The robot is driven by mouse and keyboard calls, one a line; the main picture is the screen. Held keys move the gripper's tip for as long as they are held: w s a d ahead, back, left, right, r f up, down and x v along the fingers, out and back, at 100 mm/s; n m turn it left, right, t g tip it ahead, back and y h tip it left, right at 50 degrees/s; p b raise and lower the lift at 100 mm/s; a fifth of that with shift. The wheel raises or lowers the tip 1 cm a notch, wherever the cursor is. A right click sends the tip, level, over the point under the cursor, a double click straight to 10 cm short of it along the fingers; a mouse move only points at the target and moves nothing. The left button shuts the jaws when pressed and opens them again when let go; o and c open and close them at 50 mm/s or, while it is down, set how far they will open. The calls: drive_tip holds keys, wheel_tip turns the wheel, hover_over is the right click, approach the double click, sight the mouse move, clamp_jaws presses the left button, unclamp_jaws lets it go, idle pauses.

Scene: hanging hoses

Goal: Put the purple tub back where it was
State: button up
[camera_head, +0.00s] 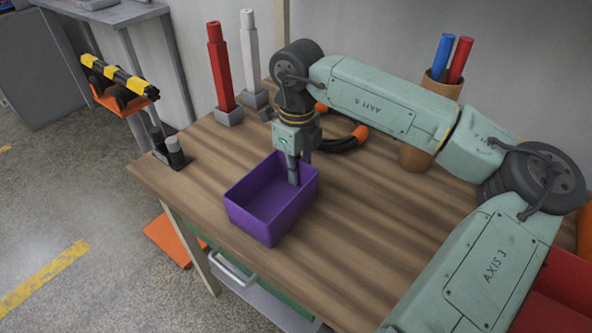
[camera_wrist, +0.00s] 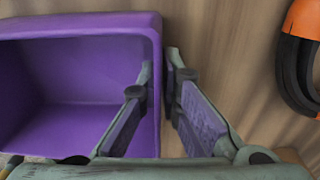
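The purple tub (camera_head: 265,220) is open-topped, looks empty and is upright at the front-left part of the wooden table. I cannot tell whether its base touches the wood. My gripper (camera_head: 294,177) points down over the tub's back-right side. In the wrist view, the tub (camera_wrist: 70,100) fills the left half. The fingers of my gripper (camera_wrist: 160,65) are close together, one inside the tub and one outside, with its wall pinched between them. The finger bases partly hide the lower part of that wall.
On the wooden table (camera_head: 350,240), a red post (camera_head: 221,70) and a white post (camera_head: 250,60) stand behind. A black hose with orange ends (camera_head: 350,140) lies behind my gripper. A brown cup (camera_head: 418,150) holds blue and red tubes. Bare wood lies right of the tub.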

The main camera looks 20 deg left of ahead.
drive_tip(key=o, duration=0.4)
drive_tip(key=shift+r, duration=0.15)
drive_tip(key=shift+r+p, duration=0.25)
drive_tip(key=shift+p, duration=0.15)
wheel_tip(320, 180, up, 12)
drive_tip(key=b, duration=0.2)
drive_tip(key=shift+f, duration=0.15)
drive_tip(key=shift+w, duration=0.1)
